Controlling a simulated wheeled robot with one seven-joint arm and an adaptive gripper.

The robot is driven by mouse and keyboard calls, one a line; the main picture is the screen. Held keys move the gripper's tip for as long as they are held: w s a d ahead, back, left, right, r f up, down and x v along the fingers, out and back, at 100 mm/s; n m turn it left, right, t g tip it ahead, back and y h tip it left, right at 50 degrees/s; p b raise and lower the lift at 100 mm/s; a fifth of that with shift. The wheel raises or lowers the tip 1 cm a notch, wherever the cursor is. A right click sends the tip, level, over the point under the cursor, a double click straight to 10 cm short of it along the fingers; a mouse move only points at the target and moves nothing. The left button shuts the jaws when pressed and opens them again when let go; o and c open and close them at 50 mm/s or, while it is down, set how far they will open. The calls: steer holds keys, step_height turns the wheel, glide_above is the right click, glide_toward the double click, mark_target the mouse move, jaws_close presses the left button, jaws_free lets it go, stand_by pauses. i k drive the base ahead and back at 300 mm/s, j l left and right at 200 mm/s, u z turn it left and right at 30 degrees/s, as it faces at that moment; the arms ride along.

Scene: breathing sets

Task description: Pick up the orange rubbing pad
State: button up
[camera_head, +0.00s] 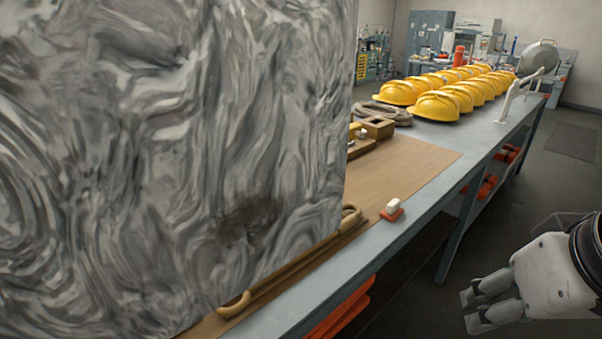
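The orange rubbing pad (391,214) lies near the front edge of the table. It has a flat orange base with a small white block on top. My gripper (471,312) is at the lower right, off the table's edge and in front of the floor, apart from the pad. Its two fingers are spread with a gap between them, and nothing shows between them.
A large grey marbled slab (190,150) fills the left and hides much of the table (440,182). A brown board (415,160) holds wooden pieces (377,127). Rows of yellow helmets (437,106) stand farther back. Orange items (487,187) sit on a lower shelf. Floor at right is open.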

mark_target(393, 209)
steer(key=i+l+z, duration=0.1)
steer(key=i+l, duration=0.2)
steer(key=i, duration=0.2)
steer(key=i+l, duration=0.25)
steer(key=i, duration=0.2)
steer(key=z, duration=0.05)
